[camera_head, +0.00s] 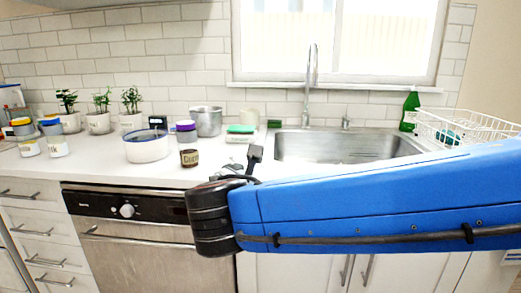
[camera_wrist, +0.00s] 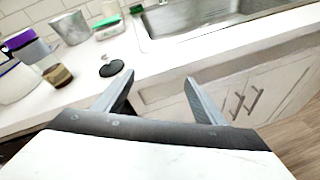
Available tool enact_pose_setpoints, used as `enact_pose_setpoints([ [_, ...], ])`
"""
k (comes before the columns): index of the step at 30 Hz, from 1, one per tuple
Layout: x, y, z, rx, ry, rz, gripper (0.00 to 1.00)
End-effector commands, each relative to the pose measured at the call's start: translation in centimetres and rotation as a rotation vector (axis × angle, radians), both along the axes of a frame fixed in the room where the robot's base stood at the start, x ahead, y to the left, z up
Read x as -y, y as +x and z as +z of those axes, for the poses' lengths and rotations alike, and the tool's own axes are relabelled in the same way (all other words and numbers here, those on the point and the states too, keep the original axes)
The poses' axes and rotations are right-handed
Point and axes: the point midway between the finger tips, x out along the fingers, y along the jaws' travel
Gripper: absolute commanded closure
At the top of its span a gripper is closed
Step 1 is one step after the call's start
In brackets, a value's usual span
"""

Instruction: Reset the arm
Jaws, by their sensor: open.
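My arm (camera_head: 370,205) is blue and reaches in from the right across the front of the sink cabinets in the head view. My gripper (camera_wrist: 158,88) shows in the wrist view with its two grey fingers spread apart. Nothing is between them. The fingers point toward the counter's front edge and the cabinet doors below the sink. In the head view the gripper is mostly hidden behind the black wrist joint, with only a dark part (camera_head: 254,157) showing above it.
The white counter (camera_head: 90,172) holds potted plants (camera_head: 131,108), a white pot (camera_head: 147,145), a metal pot (camera_head: 207,120), a small brown jar (camera_head: 189,158) and a flat black object (camera_wrist: 111,68). A sink (camera_head: 340,146), green bottle (camera_head: 410,110) and wire rack (camera_head: 462,127) are right. A dishwasher (camera_head: 135,250) stands below.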

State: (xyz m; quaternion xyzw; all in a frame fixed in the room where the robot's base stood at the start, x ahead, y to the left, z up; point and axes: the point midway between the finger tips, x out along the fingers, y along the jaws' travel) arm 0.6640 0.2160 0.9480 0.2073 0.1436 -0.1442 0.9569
Motion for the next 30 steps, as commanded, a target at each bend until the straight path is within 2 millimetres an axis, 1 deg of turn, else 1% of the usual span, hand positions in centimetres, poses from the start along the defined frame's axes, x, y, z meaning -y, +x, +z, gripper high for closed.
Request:
enact_pose_setpoints([
  [1,2.5,0.4,-0.8,-0.026,0.051,-0.058,0.36],
  [3,5.4,0.5,-1.9,-0.061,0.127,-0.135,0.36],
  [6,9.3,0.2,-3.6,-0.105,0.236,-0.242,0.36],
  [9,12.7,-0.4,-5.1,-0.139,0.343,-0.349,0.36],
  [11,14.6,-0.9,-6.0,-0.156,0.410,-0.413,0.36],
  [15,18.6,-2.5,-8.1,-0.188,0.570,-0.572,0.36],
  [21,23.3,-5.5,-11.0,-0.209,0.817,-0.807,0.36],
  [24,25.1,-7.2,-12.3,-0.208,0.942,-0.924,0.36],
  [30,27.5,-10.6,-14.6,-0.185,1.200,-1.157,0.36],
])
